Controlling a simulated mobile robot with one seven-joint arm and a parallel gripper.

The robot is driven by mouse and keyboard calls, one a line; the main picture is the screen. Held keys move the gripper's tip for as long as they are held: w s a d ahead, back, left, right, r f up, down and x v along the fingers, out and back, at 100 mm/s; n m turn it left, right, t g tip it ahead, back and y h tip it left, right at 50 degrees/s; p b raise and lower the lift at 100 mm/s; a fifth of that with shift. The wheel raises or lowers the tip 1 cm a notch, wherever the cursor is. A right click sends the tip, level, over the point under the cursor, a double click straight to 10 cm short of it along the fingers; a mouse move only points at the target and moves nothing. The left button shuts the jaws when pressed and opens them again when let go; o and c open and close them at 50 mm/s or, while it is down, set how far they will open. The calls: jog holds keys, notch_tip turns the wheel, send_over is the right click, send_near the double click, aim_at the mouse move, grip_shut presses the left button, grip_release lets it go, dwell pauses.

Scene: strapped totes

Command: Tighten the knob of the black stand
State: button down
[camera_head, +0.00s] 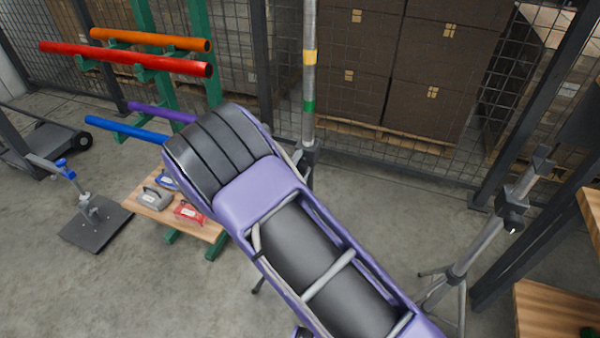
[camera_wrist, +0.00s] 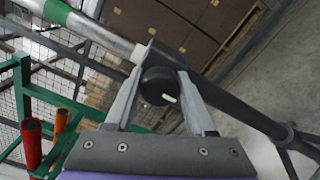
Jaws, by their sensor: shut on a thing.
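The black stand is a dark tube (camera_wrist: 235,108) with a black collar and a silver pole rising from it. In the head view its silver pole (camera_head: 309,75), with yellow and green bands, stands behind my arm, which hides most of the lower stand. The round black knob (camera_wrist: 157,88) with a small white mark sits on the collar in the wrist view. My gripper (camera_wrist: 160,78) has one finger on each side of the knob and is shut on it. In the head view my arm hides the gripper and the knob.
Another tripod stand (camera_head: 510,200) is at the right. A mesh fence (camera_head: 400,160) and stacked brown boxes (camera_head: 430,80) are behind.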

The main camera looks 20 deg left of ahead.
jog(key=m+b, duration=0.1)
jog(key=m, duration=0.2)
jog(key=shift+f+m+b, duration=0.1)
jog(key=shift+m+b, duration=0.2)
jog(key=shift+m, duration=0.1)
jog(key=m, duration=0.4)
jog(key=shift+m, duration=0.3)
jog(key=m, duration=0.4)
jog(key=shift+m, duration=2)
jog(key=shift+a, duration=0.1)
jog(key=shift+c, duration=1.3)
grip_release()
jog(key=s+a, duration=0.1)
jog(key=s, duration=1.6)
jog(key=shift+s+a, duration=0.15)
jog(key=shift+s, duration=0.05)
